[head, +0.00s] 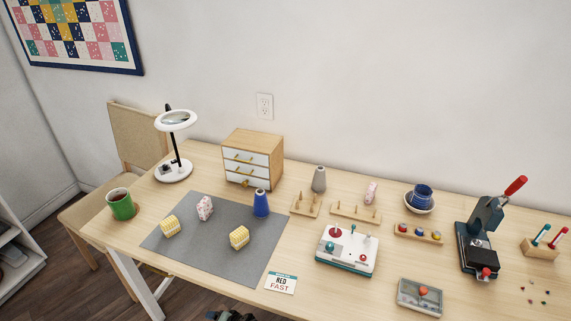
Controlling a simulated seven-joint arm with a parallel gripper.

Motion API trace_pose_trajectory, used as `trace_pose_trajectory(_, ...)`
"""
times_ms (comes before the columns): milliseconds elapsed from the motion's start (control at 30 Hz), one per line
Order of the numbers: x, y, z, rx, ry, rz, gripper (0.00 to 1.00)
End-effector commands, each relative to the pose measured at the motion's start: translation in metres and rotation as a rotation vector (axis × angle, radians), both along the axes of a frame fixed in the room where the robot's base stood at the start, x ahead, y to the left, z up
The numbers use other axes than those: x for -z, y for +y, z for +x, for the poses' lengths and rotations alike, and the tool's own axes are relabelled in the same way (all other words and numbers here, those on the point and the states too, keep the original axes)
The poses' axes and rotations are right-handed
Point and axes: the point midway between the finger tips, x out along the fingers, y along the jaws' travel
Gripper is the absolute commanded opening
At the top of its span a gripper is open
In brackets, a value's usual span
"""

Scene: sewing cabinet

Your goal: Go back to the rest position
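A dark part of my arm or gripper (231,316) just shows at the bottom edge, in front of the table. The rest is cut off by the frame, so its fingers and anything in them are hidden. It is apart from the things on the table (190,291).
A white lamp (174,169) and a green mug (121,206) stand at the left. A white control box (346,250), a card (281,284), a grey tray (420,297), wooden racks and a red-handled press (478,240) fill the right. A chair (139,140) stands behind the left end.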

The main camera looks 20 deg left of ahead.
Motion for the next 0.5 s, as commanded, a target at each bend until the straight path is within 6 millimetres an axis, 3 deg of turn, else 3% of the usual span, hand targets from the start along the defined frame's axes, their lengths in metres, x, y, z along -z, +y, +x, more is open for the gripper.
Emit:
trace_pose_trajectory(33,0.005,-0.025,0.006,0.029,0.038,-0.008,0.83)
trace_pose_trajectory(200,0.012,-0.09,0.012,0.082,0.185,-0.026,0.83)
trace_pose_trajectory(500,0.005,-0.195,-0.01,0.114,0.475,-0.092,0.83)
